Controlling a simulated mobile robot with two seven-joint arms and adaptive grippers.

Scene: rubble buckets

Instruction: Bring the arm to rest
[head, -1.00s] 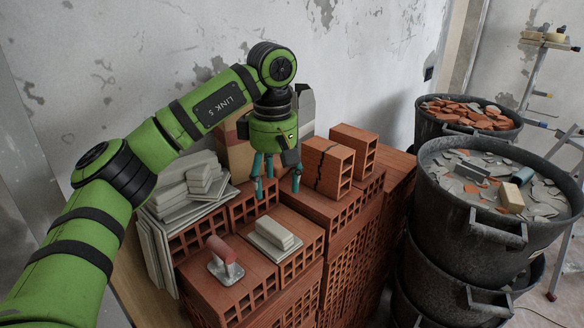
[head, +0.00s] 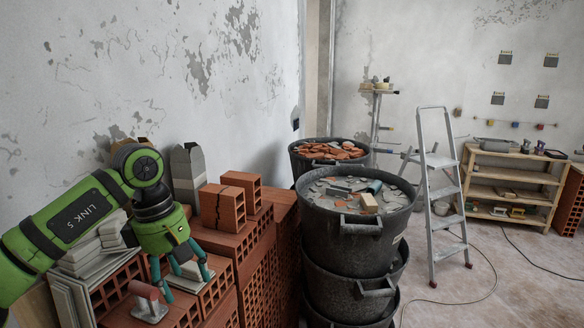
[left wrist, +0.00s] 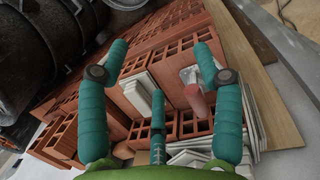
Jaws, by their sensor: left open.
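My left arm, green with black joints, comes in from the left in the head view. Its gripper (head: 186,287) has teal fingers spread open and empty, above the stack of hollow red bricks (head: 262,262). In the left wrist view the same gripper (left wrist: 160,75) points down at the bricks, its fingers apart with nothing between them. Below it are a small pile of pale tiles (left wrist: 142,97) and a trowel with a reddish handle (left wrist: 196,100). In the head view the trowel (head: 149,302) lies left of the fingers. My right gripper is not in view.
A black bucket of mixed rubble (head: 345,225) stands right of the bricks, stacked on others. A bucket of red shards (head: 325,150) is behind it. A stepladder (head: 441,200) and wooden shelf (head: 510,195) stand farther right. Open floor lies at the lower right.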

